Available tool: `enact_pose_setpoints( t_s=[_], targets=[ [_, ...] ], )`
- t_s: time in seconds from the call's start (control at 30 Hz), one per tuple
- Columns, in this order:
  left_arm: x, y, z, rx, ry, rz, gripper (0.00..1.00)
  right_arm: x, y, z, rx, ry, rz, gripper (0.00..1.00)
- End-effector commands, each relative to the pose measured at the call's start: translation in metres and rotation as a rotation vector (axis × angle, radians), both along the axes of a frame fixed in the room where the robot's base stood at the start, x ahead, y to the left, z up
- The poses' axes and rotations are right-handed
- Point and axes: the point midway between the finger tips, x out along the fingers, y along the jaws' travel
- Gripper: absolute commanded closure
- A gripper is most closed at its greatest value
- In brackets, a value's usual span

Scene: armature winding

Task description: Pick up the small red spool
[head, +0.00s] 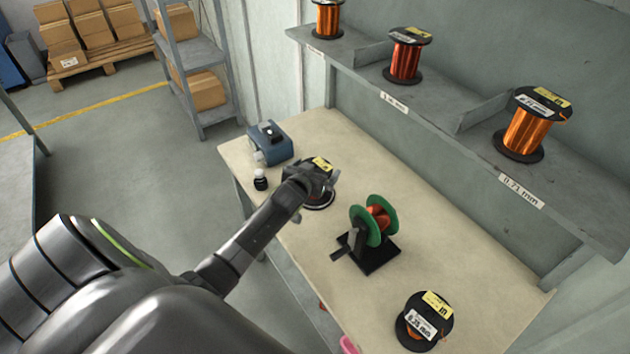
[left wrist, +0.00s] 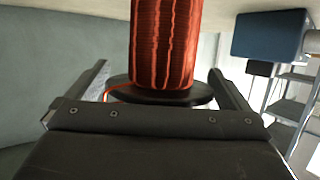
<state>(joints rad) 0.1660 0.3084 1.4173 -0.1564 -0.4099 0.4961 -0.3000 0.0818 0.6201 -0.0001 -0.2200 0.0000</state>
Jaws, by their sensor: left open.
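A small spool with black flanges and a yellow label (head: 322,163) stands on the workbench, mostly hidden behind my left gripper (head: 316,186). In the left wrist view its red wire winding (left wrist: 165,40) and one black flange (left wrist: 175,97) show between the two fingers of my left gripper (left wrist: 158,85). The fingers are open, one on each side of the spool. I cannot tell whether either finger touches it. My right gripper is not in view.
A green-flanged spool on a black stand (head: 374,222) is right of my left gripper. Another labelled spool (head: 424,320) lies near the front. A blue device (head: 270,143) and a small dark bottle (head: 260,180) stand to the left. Several spools sit on the wall shelf (head: 440,100).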

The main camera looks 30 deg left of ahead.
Motion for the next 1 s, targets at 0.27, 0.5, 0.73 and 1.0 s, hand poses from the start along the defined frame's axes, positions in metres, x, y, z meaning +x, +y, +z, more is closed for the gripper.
enact_pose_setpoints(
  t_s=[0.27, 0.5, 0.73, 1.0],
  targets=[
    [0.000, 0.000, 0.000, 0.000, 0.000, 0.000, 0.10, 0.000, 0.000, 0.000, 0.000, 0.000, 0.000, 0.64],
    [0.000, 0.000, 0.000, -0.001, 0.000, 0.000, 0.42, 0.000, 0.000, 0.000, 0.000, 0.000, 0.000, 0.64],
    [0.001, -0.001, 0.003, 0.001, -0.008, -0.003, 0.63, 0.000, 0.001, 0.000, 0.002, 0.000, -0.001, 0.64],
    [0.002, 0.000, 0.010, 0.001, -0.010, -0.003, 0.63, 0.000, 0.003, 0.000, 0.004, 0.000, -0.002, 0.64]
  ],
)
